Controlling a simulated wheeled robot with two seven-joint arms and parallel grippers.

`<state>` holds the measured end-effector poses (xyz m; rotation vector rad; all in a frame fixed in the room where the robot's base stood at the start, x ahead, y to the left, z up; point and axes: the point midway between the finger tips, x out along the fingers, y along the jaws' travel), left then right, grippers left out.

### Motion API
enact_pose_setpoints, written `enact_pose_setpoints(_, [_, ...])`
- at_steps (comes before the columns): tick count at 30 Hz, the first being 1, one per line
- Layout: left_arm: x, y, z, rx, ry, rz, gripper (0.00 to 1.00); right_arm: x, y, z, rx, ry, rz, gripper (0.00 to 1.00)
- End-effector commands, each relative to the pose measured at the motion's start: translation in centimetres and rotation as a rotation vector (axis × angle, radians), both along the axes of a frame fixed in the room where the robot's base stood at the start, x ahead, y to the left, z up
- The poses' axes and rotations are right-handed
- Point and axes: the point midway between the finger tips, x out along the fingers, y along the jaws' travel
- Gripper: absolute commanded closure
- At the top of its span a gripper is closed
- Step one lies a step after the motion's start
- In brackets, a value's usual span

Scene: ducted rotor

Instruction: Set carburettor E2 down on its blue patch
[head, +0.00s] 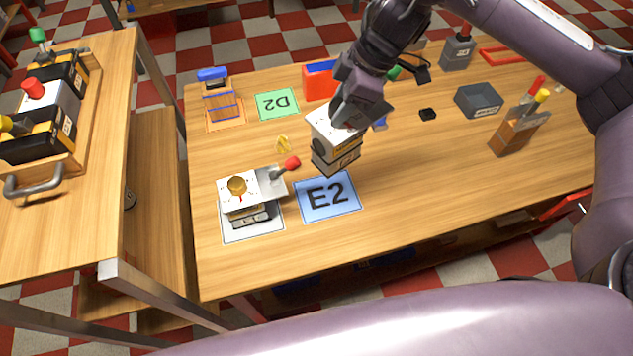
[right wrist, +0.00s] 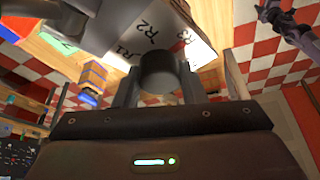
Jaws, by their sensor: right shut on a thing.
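Carburettor E2 (head: 323,125) is a boxy block with a white top, dark and orange-brown sides and a round dark port. My right gripper (head: 352,112) is shut on it and holds it in the air, slightly tilted, by the far edge of the blue patch. The blue patch (head: 328,198), marked E2, lies bare on the table. In the right wrist view the carburettor's pale face (right wrist: 150,35) shows R1, R2 and R3 marks, with the fingers below it. A thin purple arm part of mine shows at that view's upper right; my left gripper's jaws are unclear.
Left of the blue patch, a similar white-topped unit with a red-tipped lever (head: 243,190) stands on a white patch. Behind are a green D2 patch (head: 277,104) and a blue-topped wooden block (head: 220,100).

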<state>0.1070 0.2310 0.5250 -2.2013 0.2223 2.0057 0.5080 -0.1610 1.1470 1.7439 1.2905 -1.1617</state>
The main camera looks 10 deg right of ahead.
Motion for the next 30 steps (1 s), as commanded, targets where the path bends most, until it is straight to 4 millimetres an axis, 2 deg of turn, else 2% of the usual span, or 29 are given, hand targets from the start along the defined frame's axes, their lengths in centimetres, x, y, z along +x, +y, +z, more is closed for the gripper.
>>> enact_pose_setpoints(1, [0.0, 0.0, -0.3, 0.000, -0.001, 0.000, 0.52, -0.1, 0.0, -1.3, 0.002, 0.008, -0.001, 1.00])
enact_pose_setpoints(14, [0.0, 0.0, -2.0, 0.000, 0.000, 0.000, 0.52, -0.2, 0.1, -11.5, 0.004, 0.009, -0.002, 1.00])
enact_pose_setpoints(16, [0.0, 0.0, -1.3, 0.000, 0.000, 0.000, 0.52, -0.1, 0.0, -12.6, 0.001, 0.007, -0.001, 1.00])
enact_pose_setpoints(18, [0.0, 0.0, -1.2, 0.000, 0.000, 0.000, 0.52, -0.1, 0.0, -13.7, 0.001, 0.005, -0.002, 1.00])
enact_pose_setpoints(25, [0.0, -0.1, -0.9, -0.001, 0.000, 0.000, 0.52, 0.0, 0.0, -15.7, 0.001, 0.004, 0.000, 1.00])
enact_pose_setpoints(30, [0.0, -0.1, -0.4, -0.001, 0.000, 0.000, 0.52, 0.0, 0.0, -18.3, 0.000, 0.004, -0.002, 1.00])
